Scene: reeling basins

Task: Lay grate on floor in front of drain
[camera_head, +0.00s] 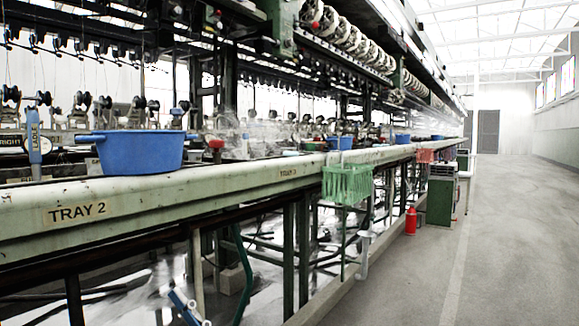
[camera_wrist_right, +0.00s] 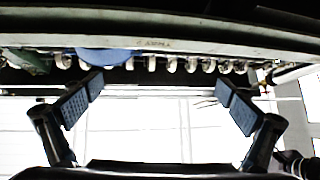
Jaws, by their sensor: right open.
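I cannot make out a grate or a floor drain in either view. The floor (camera_head: 400,285) shows as bare grey concrete on the right in the head view. My right gripper (camera_wrist_right: 158,90) is open in the right wrist view, its two dark fingers wide apart with nothing between them. A long rail and part of a blue basin (camera_wrist_right: 105,55) show beyond its fingers. A small blue part with pale rings (camera_head: 187,306) shows at the bottom of the head view; I cannot tell what it is. My left gripper is not in view.
A long pale-green bench rail (camera_head: 150,196) marked TRAY 2 crosses the left, with a blue basin (camera_head: 138,153) on it. A green basket (camera_head: 347,185) hangs from its front. A red cylinder (camera_head: 410,221) and green cabinet (camera_head: 440,195) stand farther along. The right aisle is clear.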

